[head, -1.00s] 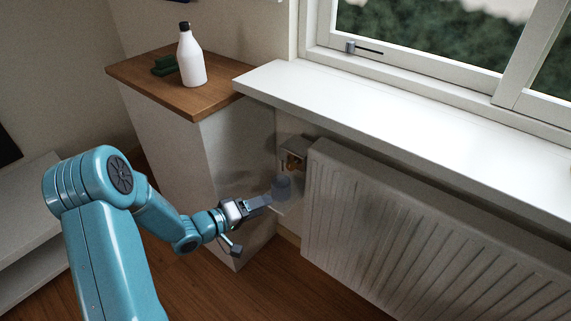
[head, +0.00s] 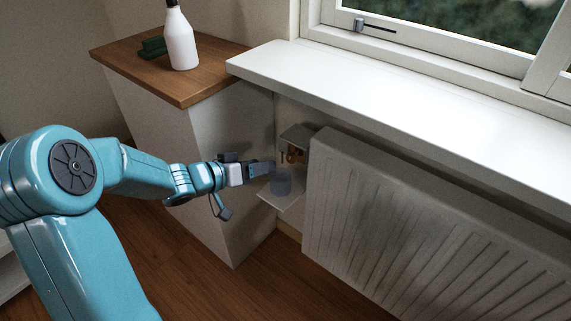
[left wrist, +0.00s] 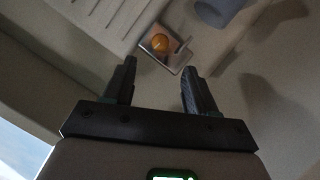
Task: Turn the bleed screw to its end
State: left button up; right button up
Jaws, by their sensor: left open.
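The bleed screw appears as a small brass-coloured part (head: 294,155) in a light box at the left end of the white radiator (head: 400,215). The screw's slot or turn angle is too small to tell. My right gripper is not in view.
A grey-blue cup (head: 281,182) stands on a small white shelf (head: 283,203) below the brass part, close to my fingers. A white cabinet with a wooden top (head: 185,82) holds a white bottle (head: 181,42). The white windowsill (head: 400,105) overhangs the radiator.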

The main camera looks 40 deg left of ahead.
aim_at(289, 159)
pick_arm(q)
jog(key=b+x, duration=0.2)
jog(key=x, duration=0.6)
jog(key=shift+w+d+b, duration=0.1)
jog(key=shift+w+b, duration=0.15)
jog(key=shift+b, duration=0.15)
jog(key=shift+w+d+f, duration=0.1)
jog(key=shift+w+f, duration=0.05)
jog(key=shift+w, duration=0.3)
grip_shut()
jog(key=c, duration=1.1)
grip_release()
jog(key=n+p, duration=0.1)
jog(key=p, duration=0.5)
jog(key=shift+r+h, duration=0.25)
jog(key=shift+h, duration=0.15)
jog(key=shift+o, duration=0.2)
jog(key=shift+f, duration=0.1)
jog(key=shift+f+n, duration=0.2)
jog(key=shift+n, duration=0.1)
